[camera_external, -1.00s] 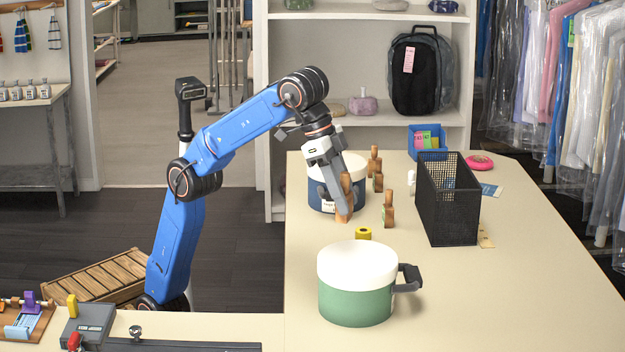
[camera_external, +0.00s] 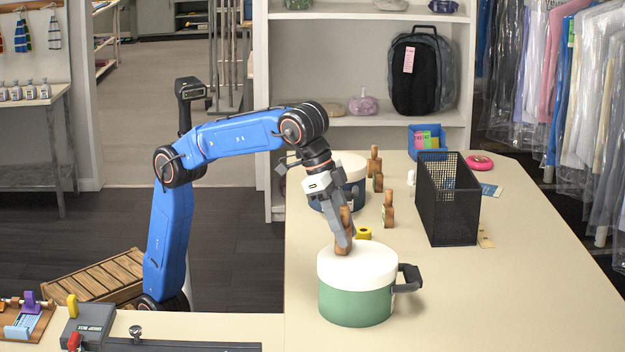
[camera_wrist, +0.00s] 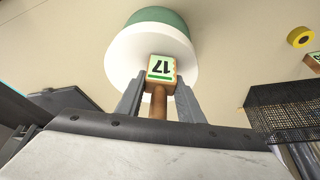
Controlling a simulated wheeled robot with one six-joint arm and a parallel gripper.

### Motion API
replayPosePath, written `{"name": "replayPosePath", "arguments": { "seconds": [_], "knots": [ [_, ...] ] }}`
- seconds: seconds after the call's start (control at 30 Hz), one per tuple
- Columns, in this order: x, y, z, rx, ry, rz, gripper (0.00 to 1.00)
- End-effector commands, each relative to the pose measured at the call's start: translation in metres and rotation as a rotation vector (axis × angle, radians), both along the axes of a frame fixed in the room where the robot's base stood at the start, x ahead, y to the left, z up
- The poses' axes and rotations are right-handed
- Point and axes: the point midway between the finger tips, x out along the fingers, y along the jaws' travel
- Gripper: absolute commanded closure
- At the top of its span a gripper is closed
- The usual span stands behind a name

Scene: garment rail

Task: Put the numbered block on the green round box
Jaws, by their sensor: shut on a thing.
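The green round box (camera_external: 355,303) has a white lid (camera_external: 372,262) and a dark side handle. The block is upright over the left-back part of the lid. I cannot tell whether its bottom touches the lid.
A blue round box (camera_external: 354,190) with a white lid stands behind. Other wooden pieces (camera_external: 388,212) and a yellow roll (camera_external: 363,233) stand near a black mesh basket (camera_external: 450,210). The table (camera_external: 500,310) is clear at the right front.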

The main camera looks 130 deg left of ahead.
Motion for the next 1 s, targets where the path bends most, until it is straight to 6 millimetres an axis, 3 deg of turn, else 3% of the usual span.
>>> {"name": "replayPosePath", "arguments": {
  "seconds": [0.23,0.27,0.33,0.7,1.0],
  "knots": [
    [0.000,0.000,-0.002,0.000,0.000,0.000,0.88],
    [0.000,0.000,-0.002,0.000,0.000,0.000,0.61],
    [0.000,0.000,-0.002,0.000,0.000,0.000,0.47],
    [0.000,0.000,0.001,0.000,-0.001,0.000,0.47],
    [-0.016,-0.007,0.044,0.001,-0.004,0.000,0.47]
  ]
}}
